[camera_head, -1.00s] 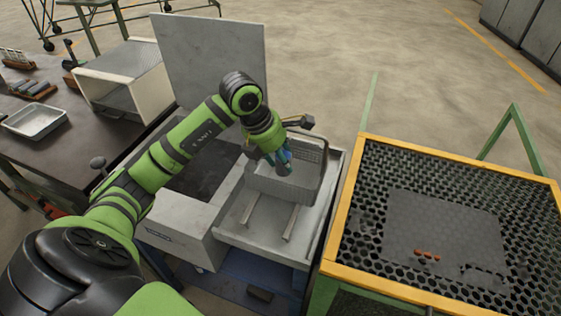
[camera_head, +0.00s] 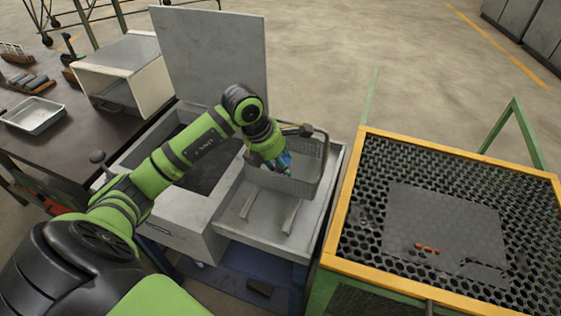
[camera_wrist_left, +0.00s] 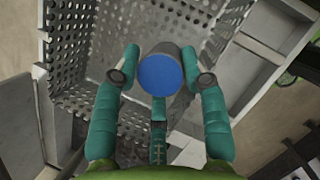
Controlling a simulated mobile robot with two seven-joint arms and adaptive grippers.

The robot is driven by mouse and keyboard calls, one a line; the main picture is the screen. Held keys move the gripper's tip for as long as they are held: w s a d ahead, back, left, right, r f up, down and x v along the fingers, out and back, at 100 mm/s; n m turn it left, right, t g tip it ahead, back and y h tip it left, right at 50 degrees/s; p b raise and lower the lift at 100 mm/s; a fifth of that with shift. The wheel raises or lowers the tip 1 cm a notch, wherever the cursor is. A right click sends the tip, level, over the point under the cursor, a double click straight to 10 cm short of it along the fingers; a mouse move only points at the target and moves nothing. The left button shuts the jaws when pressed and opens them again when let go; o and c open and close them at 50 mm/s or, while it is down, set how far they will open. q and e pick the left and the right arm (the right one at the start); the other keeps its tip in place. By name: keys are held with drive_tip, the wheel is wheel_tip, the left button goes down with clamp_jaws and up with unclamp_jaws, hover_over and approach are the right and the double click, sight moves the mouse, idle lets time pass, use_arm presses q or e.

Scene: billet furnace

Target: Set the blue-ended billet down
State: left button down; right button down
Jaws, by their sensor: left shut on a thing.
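My left gripper (camera_head: 284,163) is shut on the blue-ended billet (camera_wrist_left: 161,74). In the left wrist view the billet is a short grey cylinder with its flat blue end facing the camera, between the teal fingers. The perforated metal basket (camera_head: 302,186) sits on the light grey tray beside the furnace box. It also shows in the left wrist view (camera_wrist_left: 72,40), behind and left of the billet. The gripper is at the basket, but I cannot tell whether the billet touches it. In the head view the fingers mostly hide the billet. My right gripper is not in view.
The grey furnace box (camera_head: 186,232) stands left of the basket, its lid panel (camera_head: 212,55) upright behind. Two rails (camera_head: 290,216) lie on the tray's front. A yellow-edged mesh table (camera_head: 375,240) at right holds a dark plate (camera_head: 445,215) with small orange pieces (camera_head: 427,249).

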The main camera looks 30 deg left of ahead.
use_arm(q)
drive_tip(key=c, duration=0.9)
unclamp_jaws()
drive_tip(key=shift+c, duration=0.2)
drive_tip(key=shift+r, duration=0.1)
drive_tip(key=shift+r+p, duration=0.35)
drive_tip(key=shift+p, duration=0.05)
drive_tip(key=shift+r+p, duration=0.45)
drive_tip(key=shift+p, duration=0.05)
drive_tip(key=b+v, duration=0.2)
drive_tip(key=v, duration=0.9)
drive_tip(key=shift+s+r+b, duration=0.25)
drive_tip(key=shift+b, duration=0.1)
drive_tip(key=shift+a, duration=0.1)
